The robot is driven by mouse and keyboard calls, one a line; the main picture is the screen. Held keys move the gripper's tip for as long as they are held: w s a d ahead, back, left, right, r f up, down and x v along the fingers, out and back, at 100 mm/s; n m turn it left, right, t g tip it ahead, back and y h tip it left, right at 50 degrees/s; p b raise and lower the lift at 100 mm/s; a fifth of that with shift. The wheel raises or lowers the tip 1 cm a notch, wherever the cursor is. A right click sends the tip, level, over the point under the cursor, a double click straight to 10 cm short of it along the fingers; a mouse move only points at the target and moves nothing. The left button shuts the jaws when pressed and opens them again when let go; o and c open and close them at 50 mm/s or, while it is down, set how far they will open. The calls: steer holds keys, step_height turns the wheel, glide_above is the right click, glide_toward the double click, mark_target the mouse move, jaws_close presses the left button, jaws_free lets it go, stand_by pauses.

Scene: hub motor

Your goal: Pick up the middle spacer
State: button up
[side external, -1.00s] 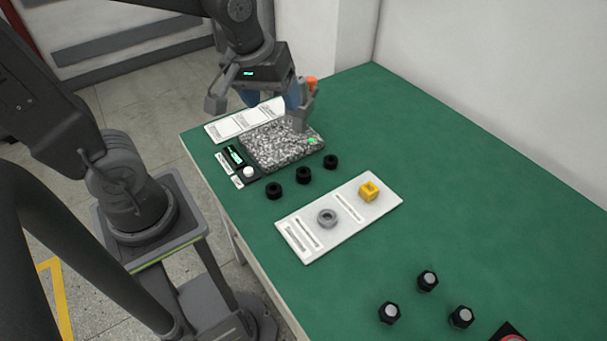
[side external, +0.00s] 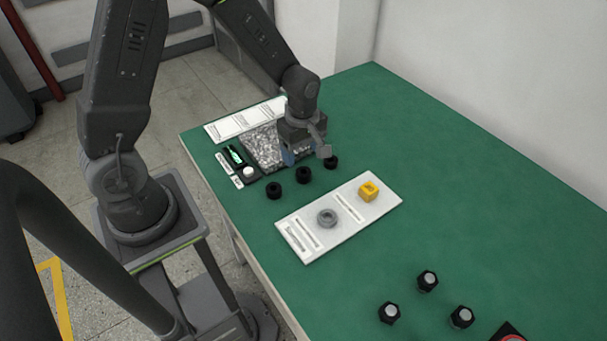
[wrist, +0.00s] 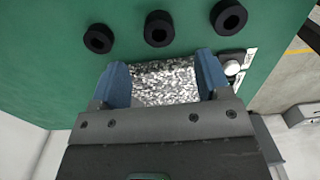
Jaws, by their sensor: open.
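Three black ring-shaped spacers lie in a row on the green table. The middle spacer (side external: 303,175) is between the left spacer (side external: 274,190) and the right spacer (side external: 331,162). In the wrist view the middle spacer (wrist: 159,29) lies beyond my fingertips, roughly in line with the gap between them. The other two spacers (wrist: 98,38) (wrist: 229,17) lie to either side there. My gripper (wrist: 160,72) is open and empty, its blue fingers over the speckled grey pad. In the side view my gripper (side external: 306,156) is close behind the spacers and partly covers the pad.
The speckled pad (side external: 262,147) lies behind the spacers, with a white knob (side external: 248,171) at its left. A white board (side external: 298,236) in front holds a grey ring (side external: 327,217) and a yellow block (side external: 368,191). Several black-and-grey parts stand at front right. The right of the table is clear.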

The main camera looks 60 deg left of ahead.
mark_target(303, 172)
steer(key=shift+d+f, duration=0.2)
steer(key=shift+f, duration=3.3)
steer(key=shift+c, duration=0.2)
steer(key=c, duration=1)
steer(key=shift+r, duration=0.1)
